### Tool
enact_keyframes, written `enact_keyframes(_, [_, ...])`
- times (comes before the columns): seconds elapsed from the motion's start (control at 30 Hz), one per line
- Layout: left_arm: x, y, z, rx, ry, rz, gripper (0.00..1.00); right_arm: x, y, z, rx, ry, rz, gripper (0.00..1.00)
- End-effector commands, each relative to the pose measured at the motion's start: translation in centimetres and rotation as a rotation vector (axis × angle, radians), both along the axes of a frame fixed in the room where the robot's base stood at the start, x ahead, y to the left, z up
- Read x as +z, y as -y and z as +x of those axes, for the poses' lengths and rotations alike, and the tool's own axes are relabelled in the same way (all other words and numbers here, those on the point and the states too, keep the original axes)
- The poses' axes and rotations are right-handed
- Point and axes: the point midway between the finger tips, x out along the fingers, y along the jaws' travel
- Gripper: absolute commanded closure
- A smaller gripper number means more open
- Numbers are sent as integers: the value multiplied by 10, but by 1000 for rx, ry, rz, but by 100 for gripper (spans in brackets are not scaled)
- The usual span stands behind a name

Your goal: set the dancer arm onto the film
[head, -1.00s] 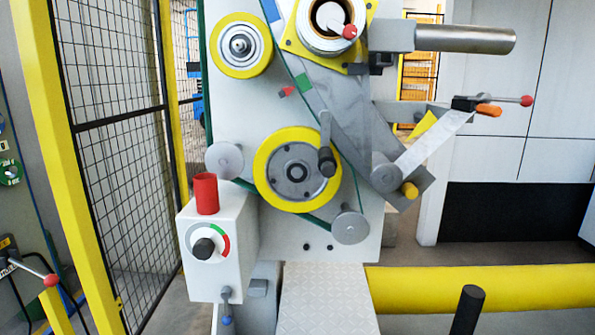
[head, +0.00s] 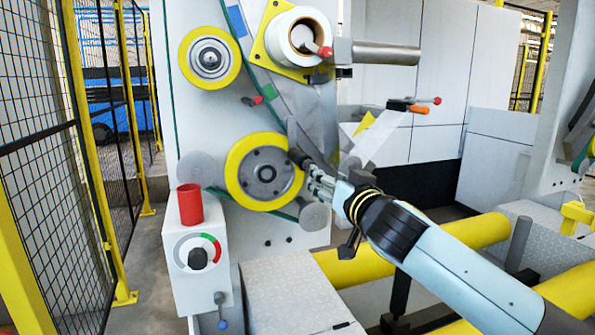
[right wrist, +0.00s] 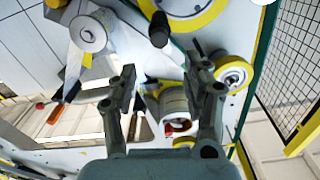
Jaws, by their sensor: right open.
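The dancer arm is a grey lever (head: 292,132) with a black knob (head: 297,156), in front of the large yellow-rimmed wheel (head: 240,172). The white film (head: 372,143) runs as a strip from a roller to a clamp with an orange handle (head: 419,109); it also shows in the right wrist view (right wrist: 74,66). My right gripper (head: 311,178) reaches in from the lower right, close to the knob. In the right wrist view the gripper (right wrist: 161,66) is open and empty, with the black knob (right wrist: 158,29) just beyond the fingertips. My left gripper is not in view.
A control box with a red cylinder (head: 190,204) and dial stands at the lower left. Yellow rails (head: 460,239) run along the lower right. A mesh fence (head: 45,200) stands at left. A steel bar (head: 386,54) juts out above.

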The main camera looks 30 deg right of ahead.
Motion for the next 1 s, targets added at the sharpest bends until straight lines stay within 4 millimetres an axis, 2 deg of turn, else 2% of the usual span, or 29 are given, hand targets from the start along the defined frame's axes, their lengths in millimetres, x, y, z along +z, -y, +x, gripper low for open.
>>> enact_keyframes(0.17, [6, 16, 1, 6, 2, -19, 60, 2, 8, 32, -1, 1, 3, 50])
enact_keyframes(0.3, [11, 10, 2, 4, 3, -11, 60, 1, 14, 59, -2, -2, 3, 50])
enact_keyframes(0.5, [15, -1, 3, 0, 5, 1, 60, -1, 21, 88, -1, -2, 1, 50])
enact_keyframes(0.67, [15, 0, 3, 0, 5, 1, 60, -2, 23, 96, 0, -4, 2, 50])
enact_keyframes(0.9, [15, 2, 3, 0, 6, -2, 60, -2, 23, 97, 1, -4, 2, 50])
enact_keyframes(1.0, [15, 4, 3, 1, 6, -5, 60, -2, 23, 97, 1, -4, 2, 62])
